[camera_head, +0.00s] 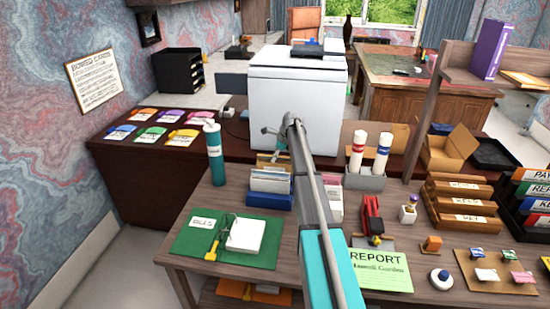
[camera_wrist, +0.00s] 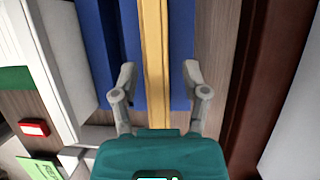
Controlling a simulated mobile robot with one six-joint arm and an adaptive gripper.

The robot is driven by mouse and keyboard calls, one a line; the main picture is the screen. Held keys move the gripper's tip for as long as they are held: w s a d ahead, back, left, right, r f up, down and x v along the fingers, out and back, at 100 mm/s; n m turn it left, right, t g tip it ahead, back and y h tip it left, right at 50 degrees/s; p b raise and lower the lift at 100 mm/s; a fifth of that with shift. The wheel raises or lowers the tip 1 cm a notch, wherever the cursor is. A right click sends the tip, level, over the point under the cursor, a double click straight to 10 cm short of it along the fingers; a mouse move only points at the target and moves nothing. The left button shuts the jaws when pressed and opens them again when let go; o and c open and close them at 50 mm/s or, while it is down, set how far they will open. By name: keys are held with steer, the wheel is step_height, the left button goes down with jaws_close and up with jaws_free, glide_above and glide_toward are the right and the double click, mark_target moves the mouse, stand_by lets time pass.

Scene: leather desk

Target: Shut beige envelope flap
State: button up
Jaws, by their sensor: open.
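A beige strip, likely the beige envelope (camera_wrist: 154,50), runs lengthwise between my fingers in the wrist view, with blue surfaces on both sides. My gripper (camera_wrist: 159,72) is open, one finger on each side of the strip, with gaps visible. In the head view a beige piece (camera_head: 268,160) stands behind white cards in a blue holder (camera_head: 264,200). My gripper (camera_head: 274,136) is above that holder, partly hidden by my arm. I cannot tell the flap apart from the envelope's body, or how far it stands open.
A teal bottle (camera_head: 214,155) stands left of the holder. A green folder (camera_head: 240,241) lies in front. A grey caddy (camera_head: 365,180) with two white bottles and a red stapler (camera_head: 372,215) are to the right. A white machine (camera_head: 297,95) stands behind.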

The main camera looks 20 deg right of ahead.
steer(key=shift+w+d+g, duration=0.1)
steer(key=shift+w+g, duration=0.15)
steer(key=shift+g, duration=0.05)
steer(key=p+v, duration=0.2)
steer(key=shift+s+r, duration=0.25)
steer(key=shift+r, duration=0.05)
steer(key=p+v, duration=1)
steer(key=v, duration=0.1)
steer(key=shift+d+p, duration=0.25)
steer(key=shift+p, duration=0.1)
steer(key=shift+s, duration=0.1)
steer(key=shift+c, duration=0.4)
steer(key=s+a+f+n+g+h, duration=0.1)
steer(key=s+a+n+h, duration=0.1)
steer(key=s+a+n, duration=1.45)
steer(key=s+a+n+h, duration=0.1)
steer(key=s+a+n, duration=0.3)
steer(key=s+a, duration=0.4)
steer(key=s+a+n+h, duration=0.1)
steer(key=s+a+n, duration=0.3)
steer(key=s+a, duration=0.5)
steer(key=s, duration=0.5)
steer(key=shift+s+a+f, duration=0.2)
steer(key=shift+s+a, duration=0.05)
steer(key=shift+s, duration=0.05)
